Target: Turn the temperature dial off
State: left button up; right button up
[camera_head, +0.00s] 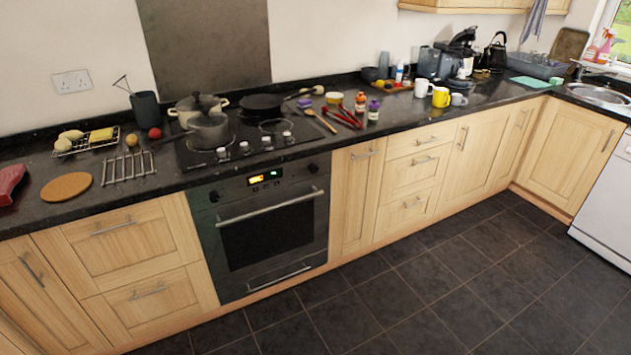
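The oven (270,235) is built in under the black counter, with its door shut. Its control panel has a lit display (264,178) with one dark round dial to the left (214,196) and another dark round dial to the right (313,168). Which of these is the temperature dial, and where each points, is too small to tell. A row of several silver hob knobs (244,148) stands along the front edge of the hob above the oven. Neither of my grippers shows in the head view.
The oven handle (270,207) sticks out below the panel. Pots (208,130) and a black pan (261,103) stand on the hob. A wire rack (128,167) and a cork mat (66,187) lie to its left. The dark tiled floor (400,305) in front is clear.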

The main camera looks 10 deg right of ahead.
aim_at(313, 168)
jog(key=i+l, duration=0.3)
jog(key=l, duration=0.15)
jog(key=i+l, duration=0.25)
jog(key=l, duration=0.2)
jog(key=i+l, duration=0.3)
jog(key=l, duration=0.15)
jog(key=i+l, duration=0.25)
jog(key=l, duration=0.25)
